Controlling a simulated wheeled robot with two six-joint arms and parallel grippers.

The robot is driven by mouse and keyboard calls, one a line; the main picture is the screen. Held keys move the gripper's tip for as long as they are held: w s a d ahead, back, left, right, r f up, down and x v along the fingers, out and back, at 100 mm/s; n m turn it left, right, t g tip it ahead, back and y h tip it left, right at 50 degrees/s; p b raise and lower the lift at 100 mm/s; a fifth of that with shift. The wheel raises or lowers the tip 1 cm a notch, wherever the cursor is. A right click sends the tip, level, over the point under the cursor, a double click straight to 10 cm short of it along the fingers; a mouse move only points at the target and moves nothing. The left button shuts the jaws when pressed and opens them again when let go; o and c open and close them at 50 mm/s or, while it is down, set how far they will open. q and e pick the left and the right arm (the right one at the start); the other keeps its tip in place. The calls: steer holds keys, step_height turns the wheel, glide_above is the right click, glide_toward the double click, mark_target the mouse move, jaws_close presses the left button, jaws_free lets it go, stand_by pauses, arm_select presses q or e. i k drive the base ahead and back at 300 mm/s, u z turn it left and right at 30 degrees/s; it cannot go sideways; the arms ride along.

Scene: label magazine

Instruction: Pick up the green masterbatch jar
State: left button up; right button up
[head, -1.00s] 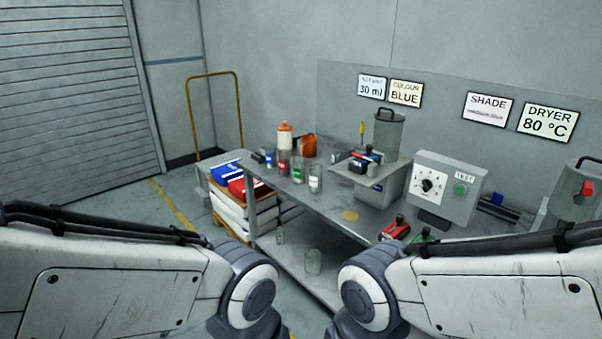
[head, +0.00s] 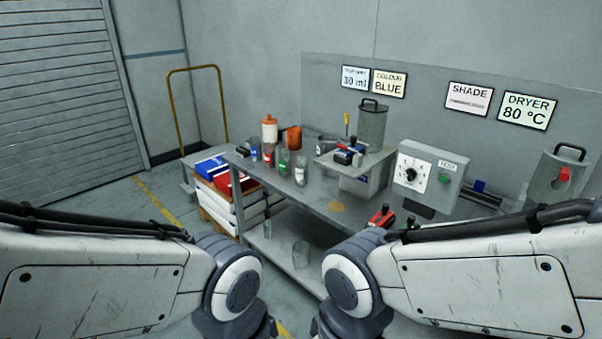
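The green masterbatch jar (head: 284,160) stands upright on the left part of the grey workbench (head: 322,200). It sits between a red-labelled jar (head: 268,154) on its left and a white-labelled jar (head: 301,172) on its right. A blue-labelled jar (head: 255,150) stands further left. Both my arms show only as upper links and elbows in the foreground, well short of the jars. Neither gripper is in the picture.
An orange-capped bottle (head: 269,130) and an orange container (head: 293,138) stand behind the jars. A hopper unit (head: 372,125) and a dial box (head: 430,172) stand to the right. Clear glass vessels (head: 301,254) are on the lower shelf. Floor left of the bench is partly free.

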mark_target(285, 167)
steer(key=z, duration=0.45)
steer(key=i, duration=1.45)
steer(key=u, duration=0.2)
